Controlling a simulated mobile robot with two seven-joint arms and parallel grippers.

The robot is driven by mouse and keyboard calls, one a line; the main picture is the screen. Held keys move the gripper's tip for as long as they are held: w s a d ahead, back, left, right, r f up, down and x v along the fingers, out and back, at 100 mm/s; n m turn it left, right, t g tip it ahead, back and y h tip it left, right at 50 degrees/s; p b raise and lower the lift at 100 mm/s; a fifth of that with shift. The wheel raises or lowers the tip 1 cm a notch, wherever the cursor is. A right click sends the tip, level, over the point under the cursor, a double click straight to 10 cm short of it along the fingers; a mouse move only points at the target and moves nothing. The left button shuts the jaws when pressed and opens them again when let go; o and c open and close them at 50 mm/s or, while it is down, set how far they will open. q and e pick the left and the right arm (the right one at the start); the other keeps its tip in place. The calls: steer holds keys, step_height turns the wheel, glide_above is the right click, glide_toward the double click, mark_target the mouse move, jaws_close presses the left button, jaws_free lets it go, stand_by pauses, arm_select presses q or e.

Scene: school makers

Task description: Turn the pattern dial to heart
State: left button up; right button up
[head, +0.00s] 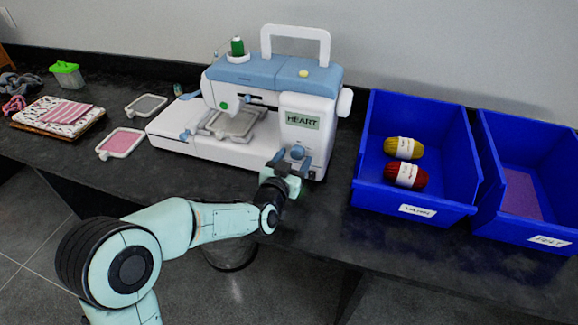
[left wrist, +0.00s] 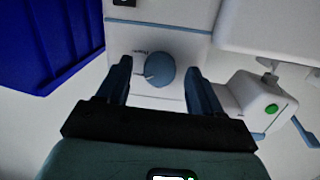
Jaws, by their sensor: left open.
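The sewing machine (head: 260,110) is white and blue and stands on the dark table. Its display (head: 303,119) reads HEART. The pattern dial (head: 297,152) is a blue round knob low on the machine's right front. In the left wrist view the dial (left wrist: 159,70) has a pale pointer mark toward its lower left; the small print around it is too small to read. My left gripper (head: 287,164) is at the dial. Its open fingers (left wrist: 157,80) stand on either side of the dial with visible gaps. My right gripper is not in view.
A blue bin (head: 364,165) with a yellow and a red yarn ball stands right of the machine. Another blue bin (head: 488,190) holds felt. Two hoop frames (head: 120,143) and folded cloth (head: 62,113) lie left. Bare table lies before the yarn bin.

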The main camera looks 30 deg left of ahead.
arm_select(q)
steer(key=v, duration=1.3)
steer(key=shift+p, duration=0.3)
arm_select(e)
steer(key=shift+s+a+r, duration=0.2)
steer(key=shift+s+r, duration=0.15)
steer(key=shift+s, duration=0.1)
arm_select(q)
steer(key=shift+s, duration=0.1)
